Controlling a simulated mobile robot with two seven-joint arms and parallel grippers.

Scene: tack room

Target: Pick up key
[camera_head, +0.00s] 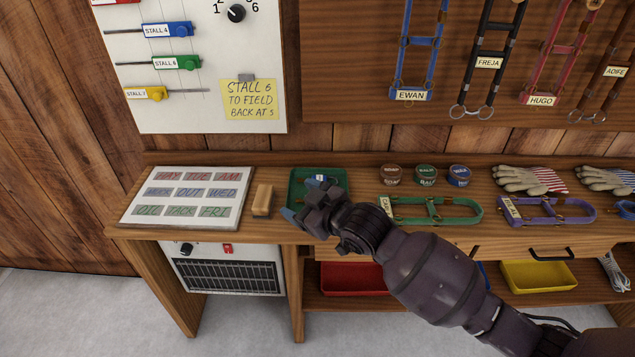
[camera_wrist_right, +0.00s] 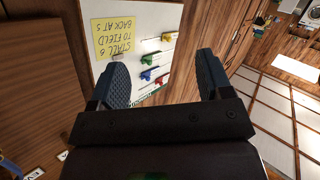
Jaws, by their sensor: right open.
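The green tray (camera_head: 300,173) sits on the bench. A small white and blue item (camera_head: 322,179) shows in it, partly hidden behind my right gripper; I cannot tell whether it is the key. No key is clearly visible in either view. My right gripper (camera_head: 299,200) is over the front left part of the tray, with its blue fingertips pointing left. In the right wrist view the gripper (camera_wrist_right: 161,80) has its fingers wide apart with nothing between them. My left gripper is in neither view.
A wooden block (camera_head: 262,200) and a label board (camera_head: 187,197) lie left of the tray. Round tins (camera_head: 427,174), a green halter (camera_head: 430,217), a purple halter (camera_head: 545,218) and gloves (camera_head: 527,179) lie to the right. A yellow note (camera_head: 250,100) hangs on the wall board.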

